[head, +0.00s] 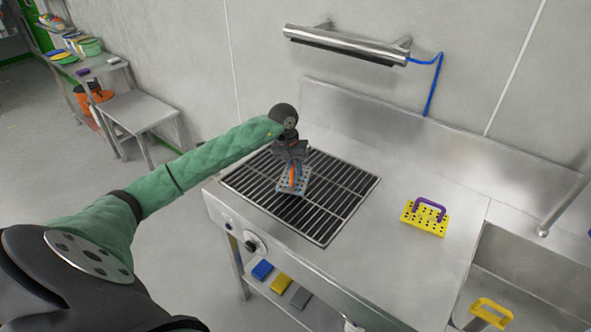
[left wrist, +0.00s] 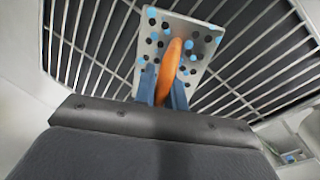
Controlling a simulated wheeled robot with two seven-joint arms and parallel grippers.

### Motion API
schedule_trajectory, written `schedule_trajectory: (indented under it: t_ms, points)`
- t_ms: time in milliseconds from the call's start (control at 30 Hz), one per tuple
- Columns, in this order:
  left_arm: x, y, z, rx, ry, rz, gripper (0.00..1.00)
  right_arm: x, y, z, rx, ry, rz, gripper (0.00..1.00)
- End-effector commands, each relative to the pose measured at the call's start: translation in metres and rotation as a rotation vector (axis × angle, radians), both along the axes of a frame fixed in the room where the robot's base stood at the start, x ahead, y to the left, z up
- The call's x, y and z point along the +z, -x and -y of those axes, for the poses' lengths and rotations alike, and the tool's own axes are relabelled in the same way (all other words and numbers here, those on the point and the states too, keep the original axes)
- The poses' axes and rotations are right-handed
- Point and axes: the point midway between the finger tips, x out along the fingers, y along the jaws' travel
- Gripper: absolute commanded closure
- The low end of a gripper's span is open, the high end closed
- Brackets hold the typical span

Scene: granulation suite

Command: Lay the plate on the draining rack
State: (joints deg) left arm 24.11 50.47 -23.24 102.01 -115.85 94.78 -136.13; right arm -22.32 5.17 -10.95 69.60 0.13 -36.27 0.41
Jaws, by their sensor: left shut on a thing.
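The plate (head: 283,185) is a small grey perforated piece with blue and black dots and an orange handle. My left gripper (head: 291,168) is shut on the orange handle, above the middle of the draining rack (head: 330,211). In the left wrist view the plate (left wrist: 205,38) shows beyond the fingers (left wrist: 165,88), which close around the handle (left wrist: 171,65). I cannot tell whether the plate touches the bars. My right gripper is out of view.
A yellow perforated plate with a purple handle (head: 425,217) stands on the steel counter right of the rack. A yellow-handled piece (head: 490,312) is in the sink. A steel bar fixture (head: 345,47) hangs on the wall. Blue, yellow and grey blocks lie on the lower shelf (head: 318,322).

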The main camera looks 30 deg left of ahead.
Motion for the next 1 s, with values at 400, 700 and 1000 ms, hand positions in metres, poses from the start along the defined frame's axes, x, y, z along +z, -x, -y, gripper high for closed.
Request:
schedule_trajectory:
  t_ms: [400,700,1000]
  points:
    - [-0.013,0.0,0.0,0.0,0.0,0.001,1.0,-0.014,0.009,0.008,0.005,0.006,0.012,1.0]
    - [-0.015,0.0,0.0,-0.001,-0.001,0.002,1.0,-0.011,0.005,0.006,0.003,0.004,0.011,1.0]
    - [-0.015,0.0,0.0,0.0,0.0,0.0,0.66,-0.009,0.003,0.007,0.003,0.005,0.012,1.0]
